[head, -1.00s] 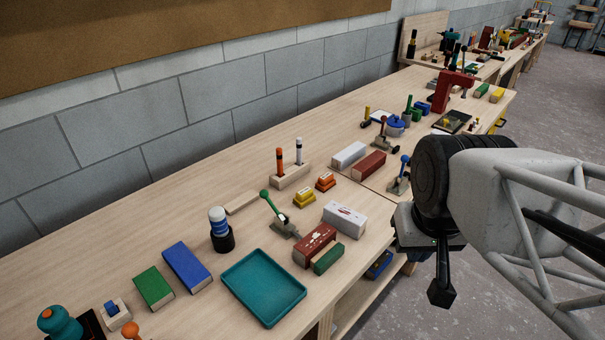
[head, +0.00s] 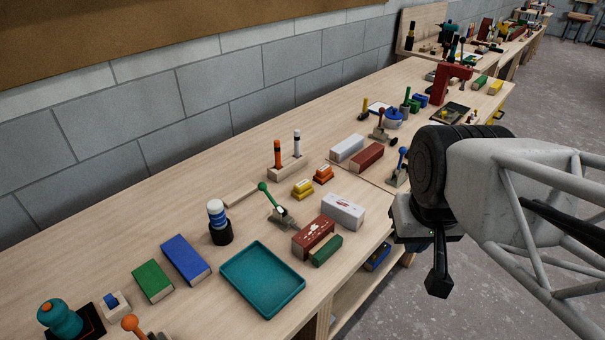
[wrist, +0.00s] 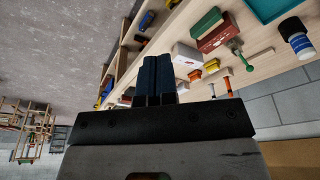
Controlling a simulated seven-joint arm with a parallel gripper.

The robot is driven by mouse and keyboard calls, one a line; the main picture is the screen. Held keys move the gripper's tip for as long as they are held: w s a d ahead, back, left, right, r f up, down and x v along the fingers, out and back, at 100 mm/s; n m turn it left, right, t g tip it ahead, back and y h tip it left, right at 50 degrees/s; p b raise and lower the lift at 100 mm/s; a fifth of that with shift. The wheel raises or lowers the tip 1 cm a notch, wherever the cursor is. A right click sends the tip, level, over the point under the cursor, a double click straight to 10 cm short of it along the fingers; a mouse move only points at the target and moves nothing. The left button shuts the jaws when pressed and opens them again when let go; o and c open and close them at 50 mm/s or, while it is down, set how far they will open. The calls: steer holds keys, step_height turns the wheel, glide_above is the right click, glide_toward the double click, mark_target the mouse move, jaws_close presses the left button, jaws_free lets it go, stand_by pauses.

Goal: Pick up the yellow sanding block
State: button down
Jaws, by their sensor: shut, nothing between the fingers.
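The yellow sanding block (head: 303,189) sits on the workbench in the head view, left of a similar orange block (head: 323,174). The yellow block also shows in the wrist view (wrist: 213,65), to the right of my fingers. My gripper (wrist: 154,62) is shut and empty, its two dark fingers pressed together. In the head view my gripper (head: 438,278) hangs past the bench's front edge, well to the right of the yellow block and apart from it.
A white box (head: 343,211), a dark red box (head: 314,237) and a green block (head: 326,250) stand near the front edge. A green-handled tool (head: 274,205) and a wooden holder with two markers (head: 287,171) flank the yellow block. A teal tray (head: 262,279) lies left.

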stand_by(0.4)
steer(key=c, duration=0.5)
jaws_free()
steer(key=m+g, duration=0.3)
steer(key=m, duration=0.7)
glide_above(303, 182)
steer(key=f, duration=1.7)
steer(key=shift+s+d, duration=0.1)
steer(key=shift+s, duration=0.1)
steer(key=shift+w+f, duration=0.15)
